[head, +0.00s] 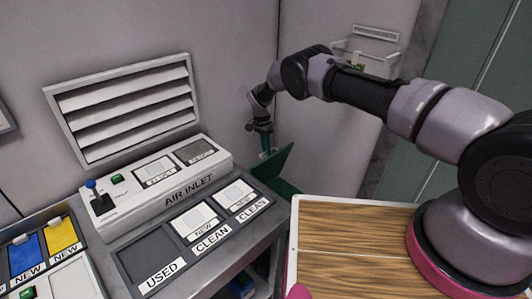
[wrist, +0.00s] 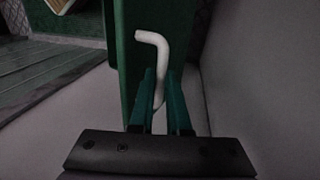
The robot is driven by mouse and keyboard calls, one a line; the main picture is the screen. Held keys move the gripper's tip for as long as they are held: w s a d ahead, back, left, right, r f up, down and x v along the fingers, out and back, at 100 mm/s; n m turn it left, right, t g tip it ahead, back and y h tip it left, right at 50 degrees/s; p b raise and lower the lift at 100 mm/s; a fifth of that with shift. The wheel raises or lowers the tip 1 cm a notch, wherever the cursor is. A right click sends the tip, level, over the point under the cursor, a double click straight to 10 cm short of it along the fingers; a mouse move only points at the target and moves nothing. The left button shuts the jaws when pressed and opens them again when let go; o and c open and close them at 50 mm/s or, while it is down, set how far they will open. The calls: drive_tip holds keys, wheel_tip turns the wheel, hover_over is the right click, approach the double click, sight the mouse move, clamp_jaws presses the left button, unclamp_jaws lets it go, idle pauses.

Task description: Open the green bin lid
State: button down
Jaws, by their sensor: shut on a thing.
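The green bin (head: 287,187) stands against the back wall, behind the wooden board's far edge, and is mostly hidden by the grey console. Its green lid (head: 272,167) is raised at a tilt, with dark green showing below it. My gripper (head: 265,150) is over the lid at the end of my extended arm. In the wrist view, the teal fingers (wrist: 160,100) are shut on the white bent handle (wrist: 160,50), which stands out from the green lid (wrist: 130,50). The handle's top bend shows above the fingertips.
The grey console (head: 150,200) with the AIR INLET box and labelled USED and CLEAN trays (head: 150,245) stands left of the bin. The wooden board (head: 350,245) lies in front. A white wall basket (head: 365,52) hangs behind my arm.

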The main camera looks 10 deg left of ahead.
drive_tip(key=shift+s+a+f, duration=0.1)
drive_tip(key=shift+a+f, duration=0.05)
drive_tip(key=shift+f, duration=0.1)
drive_tip(key=c, duration=0.9)
unclamp_jaws()
drive_tip(key=shift+r, duration=0.1)
drive_tip(key=r, duration=0.3)
drive_tip(key=w+a+r, duration=0.1)
drive_tip(key=r, duration=0.3)
drive_tip(key=a+r, duration=0.1)
drive_tip(key=r, duration=0.2)
drive_tip(key=shift+w+r, duration=0.3)
drive_tip(key=shift+w, duration=0.05)
